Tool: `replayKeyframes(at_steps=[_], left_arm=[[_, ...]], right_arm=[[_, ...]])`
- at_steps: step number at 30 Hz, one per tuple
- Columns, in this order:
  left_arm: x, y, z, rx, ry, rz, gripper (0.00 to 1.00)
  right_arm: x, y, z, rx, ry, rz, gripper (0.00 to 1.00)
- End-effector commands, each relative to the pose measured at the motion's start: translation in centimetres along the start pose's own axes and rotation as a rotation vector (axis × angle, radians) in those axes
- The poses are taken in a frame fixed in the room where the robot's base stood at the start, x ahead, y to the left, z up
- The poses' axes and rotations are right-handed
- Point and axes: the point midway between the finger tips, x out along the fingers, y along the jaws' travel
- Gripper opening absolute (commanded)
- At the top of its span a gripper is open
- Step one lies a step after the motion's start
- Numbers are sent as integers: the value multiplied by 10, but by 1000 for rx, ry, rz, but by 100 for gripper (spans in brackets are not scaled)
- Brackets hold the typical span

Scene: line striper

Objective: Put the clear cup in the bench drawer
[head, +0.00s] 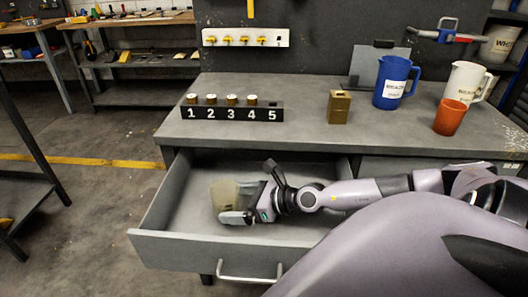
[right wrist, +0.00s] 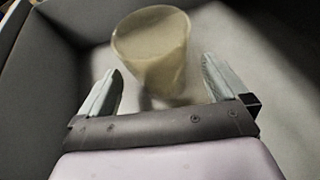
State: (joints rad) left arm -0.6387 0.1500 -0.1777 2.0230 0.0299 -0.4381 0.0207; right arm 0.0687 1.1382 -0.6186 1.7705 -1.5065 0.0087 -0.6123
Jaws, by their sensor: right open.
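The clear cup (head: 224,196) is a see-through, yellowish tumbler inside the open bench drawer (head: 205,250). In the right wrist view the cup (right wrist: 152,50) is just ahead of my right gripper's fingertips, tilted in the picture. My right gripper (head: 246,200) reaches into the drawer from the right. In the right wrist view its two fingers (right wrist: 160,85) are spread apart, with a gap between each finger and the cup. I cannot tell whether the cup's base rests fully on the drawer floor. My left gripper is out of view.
On the bench top (head: 300,125) stand a numbered block (head: 232,114), a brass block (head: 339,107), a blue jug (head: 392,82), a white jug (head: 464,82) and an orange cup (head: 450,117). The drawer's walls surround my right gripper. The drawer's left part is clear.

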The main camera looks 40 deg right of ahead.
Motion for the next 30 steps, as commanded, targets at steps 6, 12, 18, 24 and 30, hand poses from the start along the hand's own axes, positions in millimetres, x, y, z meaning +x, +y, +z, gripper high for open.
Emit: replayKeyframes(at_steps=[6, 12, 18, 24, 30], left_arm=[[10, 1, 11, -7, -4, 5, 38], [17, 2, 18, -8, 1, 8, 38], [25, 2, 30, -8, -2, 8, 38], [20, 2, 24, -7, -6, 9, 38], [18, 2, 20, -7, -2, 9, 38]], right_arm=[[-24, 1, -4, -3, 4, 2, 100], [-41, -5, -6, -4, 5, -13, 100], [-52, -1, -5, -3, 5, -3, 100], [-70, 0, 0, -5, 5, -4, 100], [-82, 0, 0, -2, 1, -2, 100]])
